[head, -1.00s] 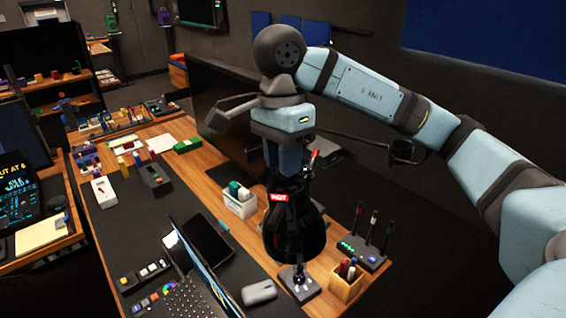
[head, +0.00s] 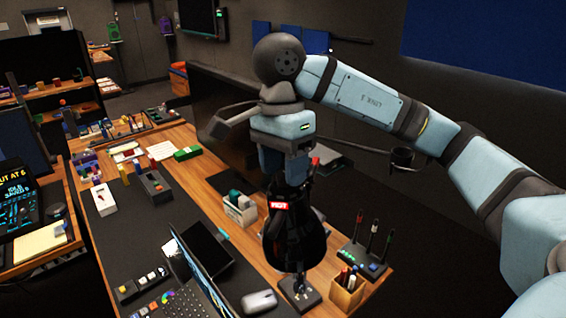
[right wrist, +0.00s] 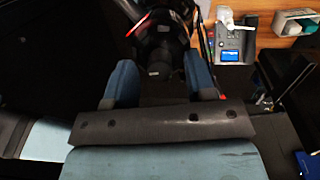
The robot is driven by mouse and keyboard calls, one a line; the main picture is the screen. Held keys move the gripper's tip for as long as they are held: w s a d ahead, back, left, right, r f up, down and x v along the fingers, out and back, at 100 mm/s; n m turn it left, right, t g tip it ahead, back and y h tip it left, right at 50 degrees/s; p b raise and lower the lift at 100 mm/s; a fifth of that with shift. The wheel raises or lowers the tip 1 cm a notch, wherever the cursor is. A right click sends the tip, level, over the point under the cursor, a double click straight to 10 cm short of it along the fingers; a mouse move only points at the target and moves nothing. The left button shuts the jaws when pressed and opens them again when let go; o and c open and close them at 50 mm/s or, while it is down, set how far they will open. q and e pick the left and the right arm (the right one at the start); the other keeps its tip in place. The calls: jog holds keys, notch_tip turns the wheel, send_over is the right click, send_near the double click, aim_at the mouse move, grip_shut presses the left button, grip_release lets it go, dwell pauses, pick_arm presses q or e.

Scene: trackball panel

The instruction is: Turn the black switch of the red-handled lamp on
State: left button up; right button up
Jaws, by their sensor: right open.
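A dark lamp (head: 293,245) with a black shade-like body and a red label stands at the desk's right end. A red part (head: 315,161), possibly its handle, shows beside my fingers; a red edge also shows in the right wrist view (right wrist: 206,45). My right gripper (head: 286,180) is open, pointing down at the lamp's upper part. In the right wrist view, its blue fingers (right wrist: 160,85) are apart, with the dark lamp body (right wrist: 158,45) ahead between them. I cannot tell whether they touch it. The black switch cannot be made out. My left gripper is out of view.
Close to the lamp are a pen box (head: 346,292), a stand with upright pens (head: 364,258), a white holder (head: 240,211) and a mouse (head: 259,301).

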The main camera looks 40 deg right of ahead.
jog(key=shift+r, duration=0.1)
notch_tip(320, 180, up, 13)
jog(key=w+p, duration=0.1)
jog(key=w, duration=0.1)
jog(key=shift+d+r, duration=0.2)
jog(key=shift+d, duration=0.2)
dwell(0.4)
